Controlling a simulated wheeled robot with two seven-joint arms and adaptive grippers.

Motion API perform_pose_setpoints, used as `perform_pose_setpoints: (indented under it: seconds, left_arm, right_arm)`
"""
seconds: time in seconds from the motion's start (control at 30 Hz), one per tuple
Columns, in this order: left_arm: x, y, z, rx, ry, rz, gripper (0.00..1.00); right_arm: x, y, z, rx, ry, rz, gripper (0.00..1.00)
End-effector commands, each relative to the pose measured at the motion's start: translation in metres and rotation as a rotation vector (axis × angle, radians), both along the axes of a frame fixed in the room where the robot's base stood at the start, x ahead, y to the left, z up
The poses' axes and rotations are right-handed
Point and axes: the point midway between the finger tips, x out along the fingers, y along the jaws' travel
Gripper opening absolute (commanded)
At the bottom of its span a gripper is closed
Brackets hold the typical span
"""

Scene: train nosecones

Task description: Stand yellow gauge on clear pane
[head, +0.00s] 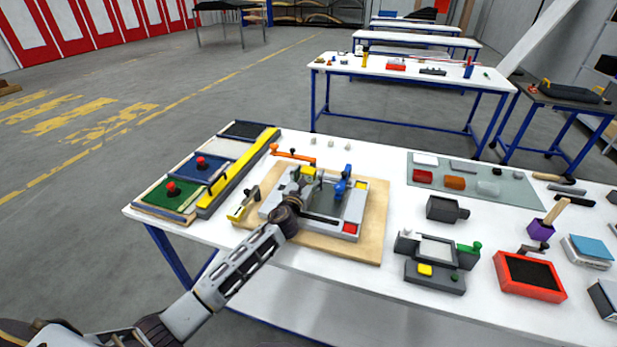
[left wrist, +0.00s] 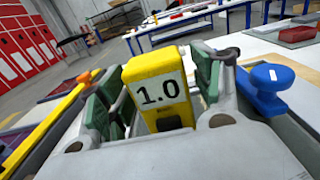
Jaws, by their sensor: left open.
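The yellow gauge (left wrist: 158,88), a block with a white label reading 1.0, stands between the two green-padded fingers of my left gripper (left wrist: 160,75) in the left wrist view. The fingers are apart, with the gauge between them. In the head view my left gripper (head: 298,189) is over the grey fixture (head: 347,207); a small yellow part (head: 307,170) shows just beyond it. I cannot tell for sure which surface is the clear pane; a pale translucent sheet (head: 508,190) lies at the right under several small blocks. My right gripper is not in view.
Green and blue trays stand at the left beside a yellow rail (head: 240,171). A grey device (head: 436,277) and red tray (head: 529,289) stand to the right.

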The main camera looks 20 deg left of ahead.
Motion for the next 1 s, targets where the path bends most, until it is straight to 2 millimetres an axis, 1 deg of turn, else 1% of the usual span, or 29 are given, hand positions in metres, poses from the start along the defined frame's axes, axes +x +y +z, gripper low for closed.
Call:
perform_pose_setpoints:
  seconds: [0.37, 0.57, 1.0]
  left_arm:
    - [-0.001, 0.0, 0.003, 0.0, 0.0, 0.0, 0.65]
    - [-0.016, 0.001, 0.002, 0.001, 0.001, 0.0, 0.65]
    - [-0.06, 0.002, 0.002, 0.001, 0.001, -0.001, 0.65]
  right_arm:
    - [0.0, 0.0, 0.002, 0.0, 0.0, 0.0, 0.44]
    - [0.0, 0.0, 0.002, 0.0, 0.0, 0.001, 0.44]
    - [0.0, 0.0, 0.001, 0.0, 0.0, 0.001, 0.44]
